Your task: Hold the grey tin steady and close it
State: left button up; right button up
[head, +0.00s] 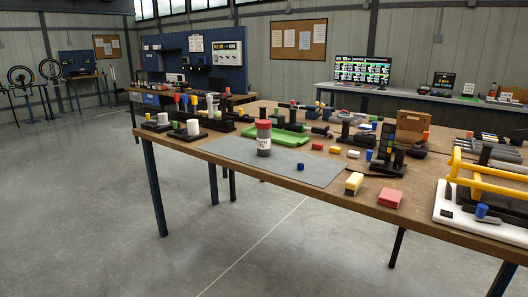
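A dark grey tin (264,146) with a white label stands upright on the grey mat (225,150) on the wooden workbench. Neither of my grippers is in view.
A yellow-and-white block (354,183) and a red block (390,198) lie near the front edge. A white tray with yellow rails (458,213) is at the right. A green fixture (287,136) stands behind the tin. The mat around the tin is mostly bare.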

aim_at(263, 136)
jog(key=u, duration=0.95)
jog(key=i, duration=1.05)
jog(key=z, duration=0.35)
jog(key=i, duration=0.95)
jog(key=z, duration=0.85)
